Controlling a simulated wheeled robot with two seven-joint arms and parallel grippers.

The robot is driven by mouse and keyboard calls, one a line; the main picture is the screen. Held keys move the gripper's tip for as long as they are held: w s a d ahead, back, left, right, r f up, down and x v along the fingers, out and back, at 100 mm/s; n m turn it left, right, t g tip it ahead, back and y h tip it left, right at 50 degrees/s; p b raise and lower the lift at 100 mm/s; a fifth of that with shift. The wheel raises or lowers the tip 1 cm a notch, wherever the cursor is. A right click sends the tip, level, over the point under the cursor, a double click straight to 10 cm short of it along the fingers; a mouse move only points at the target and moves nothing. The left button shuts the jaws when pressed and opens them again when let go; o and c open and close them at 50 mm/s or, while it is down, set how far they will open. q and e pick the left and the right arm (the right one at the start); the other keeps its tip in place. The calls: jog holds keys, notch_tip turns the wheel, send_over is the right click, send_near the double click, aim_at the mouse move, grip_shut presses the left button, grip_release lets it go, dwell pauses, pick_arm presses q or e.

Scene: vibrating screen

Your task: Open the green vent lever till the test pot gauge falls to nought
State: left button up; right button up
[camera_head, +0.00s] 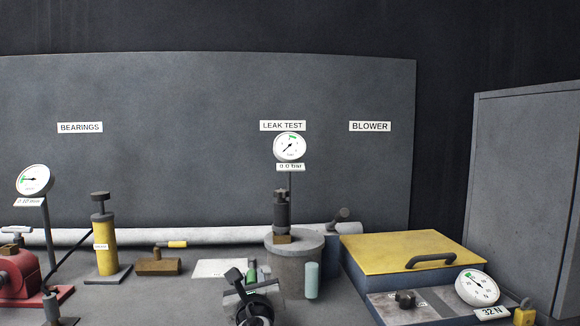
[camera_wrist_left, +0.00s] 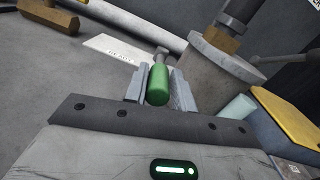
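The leak test gauge (camera_head: 289,147) stands on a post above the test pot (camera_head: 296,262); its needle points down-left and the label (camera_head: 290,167) under it appears to read 0.0 bar. The green vent lever (camera_head: 251,272) is beside the pot's left side, partly hidden by my left gripper (camera_head: 240,287). In the left wrist view the lever's green handle (camera_wrist_left: 158,84) lies between the two grey fingers of my left gripper (camera_wrist_left: 160,90), which appear closed against both its sides. My right gripper is in neither view.
A pale green cylinder (camera_head: 312,280) stands at the pot's right front. A yellow-lidded box (camera_head: 413,250) and a 32 N dial (camera_head: 477,287) are to the right. A yellow grease pump (camera_head: 106,243) and brass block (camera_head: 158,264) are left. A white card (camera_head: 222,268) lies behind the gripper.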

pick_arm(q)
jog(key=o, duration=0.3)
jog(key=shift+d+h, duration=0.3)
jog(key=shift+d, duration=0.35)
jog(key=shift+a, duration=0.25)
jog(key=s+p, duration=0.3)
jog(key=shift+r+p, duration=0.2)
jog(key=shift+p, duration=0.1)
jog(key=shift+s+d+p, duration=0.1)
jog(key=shift+s+p, duration=0.8)
jog(key=shift+s, duration=0.25)
jog(key=shift+s+f, duration=0.15)
jog(key=shift+s, duration=0.2)
jog(key=shift+f, duration=0.1)
